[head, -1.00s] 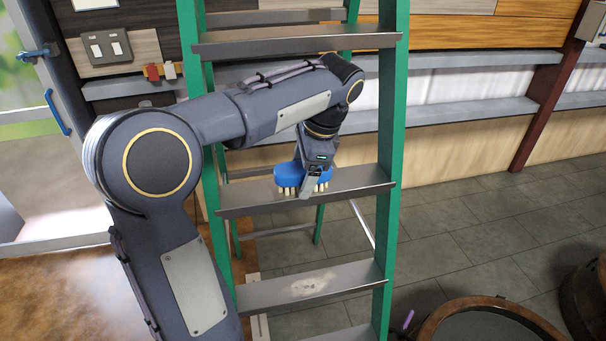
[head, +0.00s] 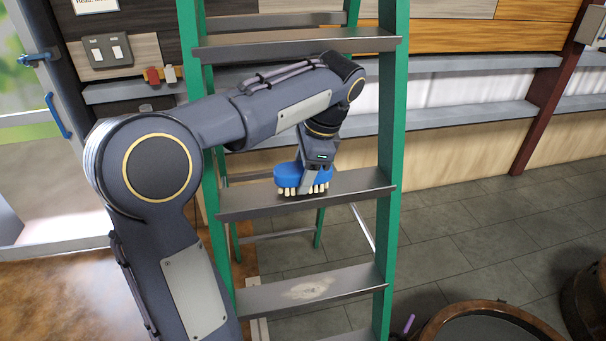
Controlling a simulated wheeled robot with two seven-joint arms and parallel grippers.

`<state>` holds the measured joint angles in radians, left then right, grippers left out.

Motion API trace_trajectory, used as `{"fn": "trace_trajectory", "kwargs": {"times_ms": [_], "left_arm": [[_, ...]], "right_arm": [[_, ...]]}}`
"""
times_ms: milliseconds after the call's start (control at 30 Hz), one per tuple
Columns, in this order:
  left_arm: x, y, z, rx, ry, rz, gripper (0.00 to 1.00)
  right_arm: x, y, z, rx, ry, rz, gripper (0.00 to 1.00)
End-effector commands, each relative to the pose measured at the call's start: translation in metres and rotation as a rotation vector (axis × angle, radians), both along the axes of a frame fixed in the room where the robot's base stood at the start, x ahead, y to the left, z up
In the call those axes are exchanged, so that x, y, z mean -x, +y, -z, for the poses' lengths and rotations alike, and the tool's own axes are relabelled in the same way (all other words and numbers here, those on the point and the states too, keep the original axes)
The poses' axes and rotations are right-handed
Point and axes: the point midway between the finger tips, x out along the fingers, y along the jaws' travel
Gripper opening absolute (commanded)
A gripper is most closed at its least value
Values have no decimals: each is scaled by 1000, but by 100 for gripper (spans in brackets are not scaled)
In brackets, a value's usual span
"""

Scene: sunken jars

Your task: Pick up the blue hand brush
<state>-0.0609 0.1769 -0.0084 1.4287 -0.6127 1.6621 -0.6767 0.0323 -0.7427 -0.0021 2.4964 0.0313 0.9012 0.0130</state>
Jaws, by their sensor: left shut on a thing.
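The blue hand brush (head: 288,174) has a blue back and pale bristle tufts that point down. It is at a middle step (head: 350,186) of the green ladder. My left gripper (head: 308,186) reaches down from above and is shut on the brush, with one finger showing across its near side. The bristles are at the level of the step; I cannot tell whether they touch it. The far finger is hidden behind the brush. My right gripper is not in view.
The green ladder (head: 393,120) has grey steps above and below the brush. Grey wall shelves (head: 460,115) run behind it. A round wooden barrel-like thing (head: 490,318) stands at the lower right.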

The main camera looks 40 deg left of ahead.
Motion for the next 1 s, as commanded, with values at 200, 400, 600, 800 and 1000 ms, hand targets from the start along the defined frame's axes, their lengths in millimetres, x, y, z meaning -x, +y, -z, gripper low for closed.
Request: {"fn": "trace_trajectory", "kwargs": {"times_ms": [200,400,600,800,1000], "left_arm": [[0,-1,-28,0,-6,1,27],[29,-37,-23,1,-3,6,27],[62,-78,-23,0,-4,8,27],[89,-112,-24,1,-2,6,27],[106,-133,-26,0,-1,3,27]], "right_arm": [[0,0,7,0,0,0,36],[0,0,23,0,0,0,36],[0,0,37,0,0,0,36],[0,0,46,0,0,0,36],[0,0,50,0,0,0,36]]}}
